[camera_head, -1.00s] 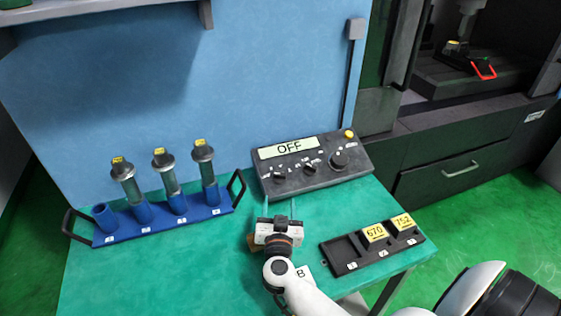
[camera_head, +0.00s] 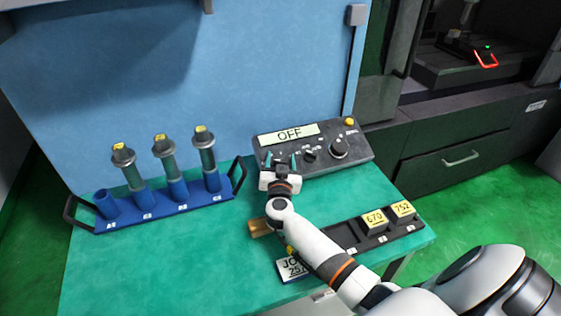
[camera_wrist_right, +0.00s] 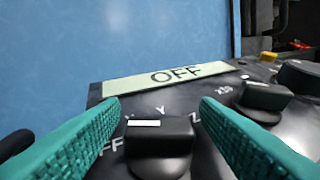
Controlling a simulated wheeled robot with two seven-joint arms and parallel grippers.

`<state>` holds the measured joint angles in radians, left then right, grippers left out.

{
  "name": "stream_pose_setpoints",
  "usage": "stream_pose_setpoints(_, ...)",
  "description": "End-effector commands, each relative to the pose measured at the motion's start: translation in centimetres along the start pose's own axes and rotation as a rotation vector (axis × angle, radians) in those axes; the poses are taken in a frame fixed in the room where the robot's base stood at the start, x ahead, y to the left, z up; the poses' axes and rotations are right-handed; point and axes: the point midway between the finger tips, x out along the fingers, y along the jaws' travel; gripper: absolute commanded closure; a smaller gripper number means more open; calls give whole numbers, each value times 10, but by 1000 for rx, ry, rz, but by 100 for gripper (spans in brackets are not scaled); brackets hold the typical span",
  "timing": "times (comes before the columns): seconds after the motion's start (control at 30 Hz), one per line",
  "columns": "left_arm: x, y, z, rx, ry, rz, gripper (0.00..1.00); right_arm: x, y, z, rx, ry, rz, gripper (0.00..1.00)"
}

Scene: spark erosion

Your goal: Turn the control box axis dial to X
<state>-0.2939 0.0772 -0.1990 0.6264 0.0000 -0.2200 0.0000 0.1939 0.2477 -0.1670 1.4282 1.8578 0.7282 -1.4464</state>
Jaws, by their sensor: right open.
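The dark control box (camera_head: 322,163) stands at the back of the table, its display reading OFF. My right gripper (camera_head: 280,161) is at the box's left end, open. In the right wrist view its two teal fingers stand on either side of the axis dial (camera_wrist_right: 160,148), a black knob with a white mark, with gaps visible. A Y label shows behind the knob; part of OFF shows at its left, and another label is partly hidden by the right finger. I cannot tell the exact setting. In the head view the gripper covers this dial. My left gripper is not in view.
A middle dial (camera_head: 310,155) and a larger dial (camera_head: 338,148) sit to the right on the box. A blue rack (camera_head: 160,211) with several cylinders stands left.

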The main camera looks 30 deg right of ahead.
Motion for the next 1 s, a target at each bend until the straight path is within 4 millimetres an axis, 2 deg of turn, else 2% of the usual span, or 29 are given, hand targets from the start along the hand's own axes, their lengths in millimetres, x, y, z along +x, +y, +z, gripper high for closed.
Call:
stream_pose_setpoints(0.17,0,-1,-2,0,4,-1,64,0,0,0,0,0,0,44)
stream_pose_setpoints(0.47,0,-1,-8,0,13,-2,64,0,0,0,0,1,0,88)
stream_pose_setpoints(0.73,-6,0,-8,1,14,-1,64,-1,1,1,13,4,-30,88)
stream_pose_setpoints(1.0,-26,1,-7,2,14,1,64,-1,3,2,67,7,-174,88)
